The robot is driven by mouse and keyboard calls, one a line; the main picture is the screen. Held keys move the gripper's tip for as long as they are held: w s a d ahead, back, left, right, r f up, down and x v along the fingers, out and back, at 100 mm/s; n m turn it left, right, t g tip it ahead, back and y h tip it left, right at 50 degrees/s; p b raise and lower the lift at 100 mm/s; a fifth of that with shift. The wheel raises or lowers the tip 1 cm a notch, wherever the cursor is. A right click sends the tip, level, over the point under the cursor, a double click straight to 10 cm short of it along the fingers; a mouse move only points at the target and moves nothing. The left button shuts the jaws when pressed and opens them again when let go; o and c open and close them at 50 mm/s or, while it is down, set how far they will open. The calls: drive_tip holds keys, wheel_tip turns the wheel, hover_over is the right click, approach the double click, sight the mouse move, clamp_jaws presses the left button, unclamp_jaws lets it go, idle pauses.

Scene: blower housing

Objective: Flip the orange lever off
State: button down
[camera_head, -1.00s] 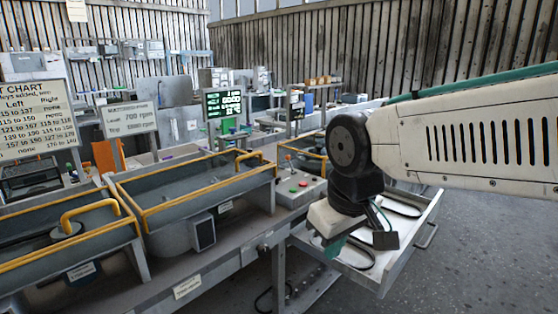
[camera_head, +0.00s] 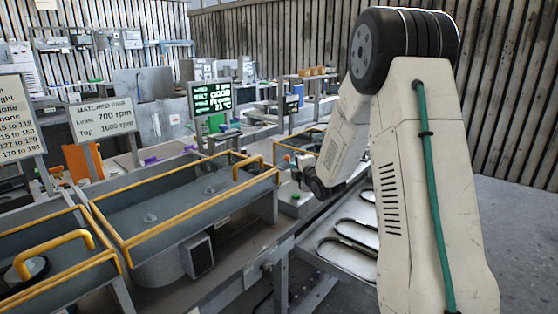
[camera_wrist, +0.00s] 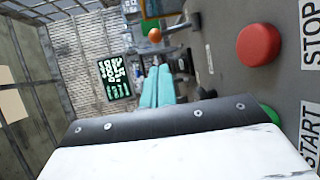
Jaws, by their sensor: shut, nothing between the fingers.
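The orange lever shows in the wrist view as a round orange knob (camera_wrist: 155,35) on a grey rod that reaches to the panel on its right. In the head view a small orange spot (camera_head: 288,157) beside my wrist appears to be the same knob. My gripper (camera_wrist: 156,87) shows in the wrist view as two teal fingers, shut together and empty. In the picture the fingertips lie just below the knob, with a visible gap; depth is hard to judge. In the head view my wrist is low over the control panel, and the fingers are hidden.
A red STOP button (camera_wrist: 259,45) and a partly hidden green START button (camera_wrist: 269,112) are on the same panel. A lit green display (camera_head: 211,98) stands behind. Yellow-railed troughs (camera_head: 185,200) fill the left.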

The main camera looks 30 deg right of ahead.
drive_tip(key=shift+w, duration=0.15)
drive_tip(key=shift+w+a, duration=0.1)
drive_tip(key=shift+a, duration=0.1)
drive_tip(key=shift+w, duration=0.1)
drive_tip(key=x, duration=0.9)
drive_tip(key=shift+w, duration=0.35)
drive_tip(key=shift+s+d, duration=0.1)
drive_tip(key=shift+d, duration=0.05)
drive_tip(key=shift+d+t, duration=0.1)
drive_tip(key=shift+t, duration=0.2)
drive_tip(key=shift+s, duration=0.1)
drive_tip(key=shift+r, duration=0.1)
